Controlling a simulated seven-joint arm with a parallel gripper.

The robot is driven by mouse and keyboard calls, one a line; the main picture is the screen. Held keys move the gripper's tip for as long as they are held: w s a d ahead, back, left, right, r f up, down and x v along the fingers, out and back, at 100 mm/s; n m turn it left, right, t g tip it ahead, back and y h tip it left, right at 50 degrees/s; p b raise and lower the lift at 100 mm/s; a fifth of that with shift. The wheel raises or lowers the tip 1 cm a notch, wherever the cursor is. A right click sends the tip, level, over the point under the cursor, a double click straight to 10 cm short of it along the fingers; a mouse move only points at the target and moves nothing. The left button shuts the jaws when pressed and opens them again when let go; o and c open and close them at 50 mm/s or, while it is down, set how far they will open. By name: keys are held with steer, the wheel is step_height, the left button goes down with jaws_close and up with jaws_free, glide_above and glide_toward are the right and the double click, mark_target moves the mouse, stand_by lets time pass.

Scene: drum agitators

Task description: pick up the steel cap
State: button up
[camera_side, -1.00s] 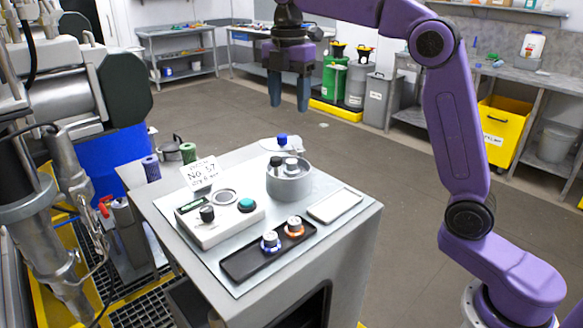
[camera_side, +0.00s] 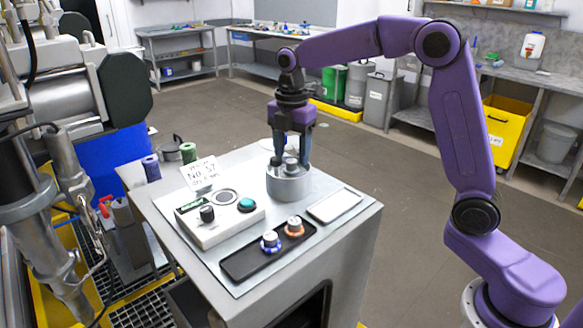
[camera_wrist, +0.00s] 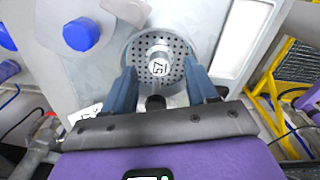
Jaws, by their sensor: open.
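The steel cap (camera_side: 291,167), silvery, stands on top of the round grey holder (camera_side: 289,187) on the cabinet. In the wrist view the cap (camera_wrist: 159,64) bears the number 57 and sits over the holder's perforated top (camera_wrist: 176,48). My gripper (camera_side: 291,158) is open and points down over the holder. In the wrist view its fingers (camera_wrist: 160,78) are on either side of the cap's line, apart from it as far as I can see. A black-topped piece (camera_wrist: 155,102) stands beside the cap, partly hidden by my gripper.
A control box (camera_side: 222,222) with knobs and a No 57 sign (camera_side: 200,173) stands left of the holder. In front lies a black tray (camera_side: 246,263) with a blue-ringed and an orange-ringed part. A white-topped pad (camera_side: 335,205) lies to the right. A blue-capped item (camera_wrist: 81,34) is near the holder.

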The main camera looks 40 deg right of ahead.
step_height(320, 180, down, 2)
jaws_close()
stand_by(0.3)
steer(key=shift+r, duration=0.2)
